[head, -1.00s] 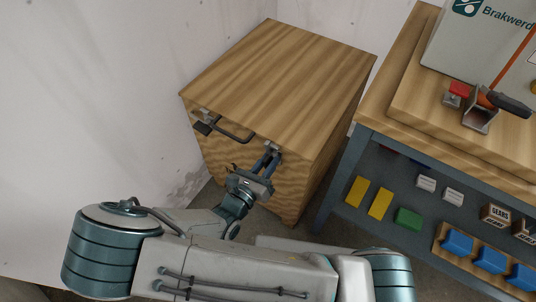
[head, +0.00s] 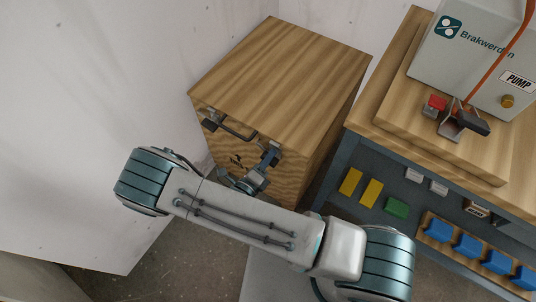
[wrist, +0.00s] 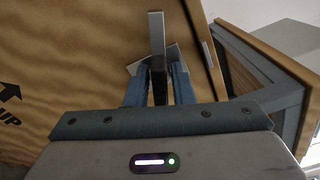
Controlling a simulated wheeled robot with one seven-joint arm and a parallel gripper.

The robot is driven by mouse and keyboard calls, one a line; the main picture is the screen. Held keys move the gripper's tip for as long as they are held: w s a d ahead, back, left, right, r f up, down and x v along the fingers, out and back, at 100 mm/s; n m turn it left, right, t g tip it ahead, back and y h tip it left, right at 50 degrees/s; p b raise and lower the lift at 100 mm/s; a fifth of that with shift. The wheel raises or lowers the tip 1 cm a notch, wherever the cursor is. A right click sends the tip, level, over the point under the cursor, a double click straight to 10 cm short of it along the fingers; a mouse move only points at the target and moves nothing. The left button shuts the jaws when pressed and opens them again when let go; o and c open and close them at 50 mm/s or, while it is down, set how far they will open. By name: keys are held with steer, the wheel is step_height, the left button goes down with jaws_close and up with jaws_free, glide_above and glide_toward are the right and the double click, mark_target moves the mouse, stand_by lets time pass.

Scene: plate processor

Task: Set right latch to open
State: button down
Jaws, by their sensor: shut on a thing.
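The wooden crate (head: 285,75) stands against the wall with a dark handle (head: 232,130) on its front face. The right latch (head: 274,146) is a grey metal piece at the front face's upper right. It shows in the wrist view as an upright metal bar (wrist: 156,35) with a plate at its base. My gripper (head: 269,157) is at this latch. In the wrist view, its two blue fingers (wrist: 158,84) are closed on the latch's dark lower part. The fingers partly hide the latch, and I cannot tell its exact setting. The left latch (head: 209,123) is beside the handle's other end.
A workbench (head: 345,150) stands close to the crate's right, holding a grey pump box (head: 465,60) and a red-and-black clamp (head: 458,118). Yellow, green and blue items sit on its lower shelf. The white wall (head: 90,90) is close on the left.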

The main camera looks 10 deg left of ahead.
steer(key=shift+f+n+p, duration=0.1)
steer(key=shift+n+p, duration=0.25)
steer(key=shift+n, duration=0.75)
steer(key=c, duration=1.4)
jaws_free()
steer(key=shift+c, duration=0.2)
steer(key=shift+s+a, duration=0.1)
steer(key=v, duration=1.3)
steer(key=shift+s, duration=0.3)
